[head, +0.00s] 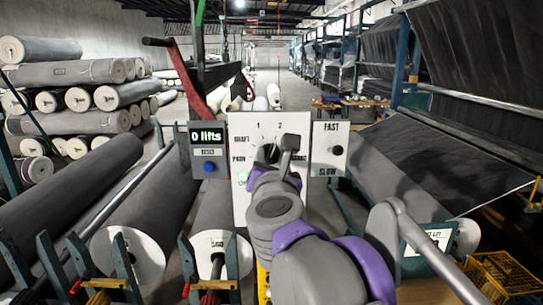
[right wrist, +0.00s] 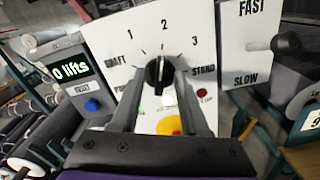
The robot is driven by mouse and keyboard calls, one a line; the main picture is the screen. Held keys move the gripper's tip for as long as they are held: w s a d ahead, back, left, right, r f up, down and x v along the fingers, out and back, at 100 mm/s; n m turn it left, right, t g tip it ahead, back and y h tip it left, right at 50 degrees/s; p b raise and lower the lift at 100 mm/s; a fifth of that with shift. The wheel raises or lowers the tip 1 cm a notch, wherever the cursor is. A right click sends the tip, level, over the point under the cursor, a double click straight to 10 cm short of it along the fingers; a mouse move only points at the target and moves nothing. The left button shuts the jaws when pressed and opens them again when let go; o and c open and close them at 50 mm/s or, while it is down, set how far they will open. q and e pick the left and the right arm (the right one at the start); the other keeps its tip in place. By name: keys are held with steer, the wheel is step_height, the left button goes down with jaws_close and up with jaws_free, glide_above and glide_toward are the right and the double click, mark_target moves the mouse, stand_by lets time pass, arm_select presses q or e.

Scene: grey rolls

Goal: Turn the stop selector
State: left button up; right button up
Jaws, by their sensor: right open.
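The selector is a black round knob (right wrist: 157,74) on a white panel (right wrist: 112,38), with 1, 2 and 3 above it and SHAFT and STAND at its sides. Its white mark points up, close to the 2. In the head view the knob (head: 267,154) is partly covered by my right gripper (head: 281,150). In the right wrist view the right gripper (right wrist: 158,82) is open, its fingers at the two sides of the knob's lower part. I cannot tell whether they touch it. My left gripper is not in view.
A "0 lifts" display (head: 206,135) with a blue button (head: 209,167) is left of the panel. A FAST/SLOW plate (head: 330,137) with a black-knobbed lever is right. A red and yellow button (right wrist: 169,125) sits below the knob. Grey rolls (head: 146,205) flank the station.

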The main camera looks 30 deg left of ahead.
steer(key=shift+w+a, duration=0.1)
steer(key=shift+w, duration=0.1)
steer(key=shift+c, duration=0.2)
jaws_close()
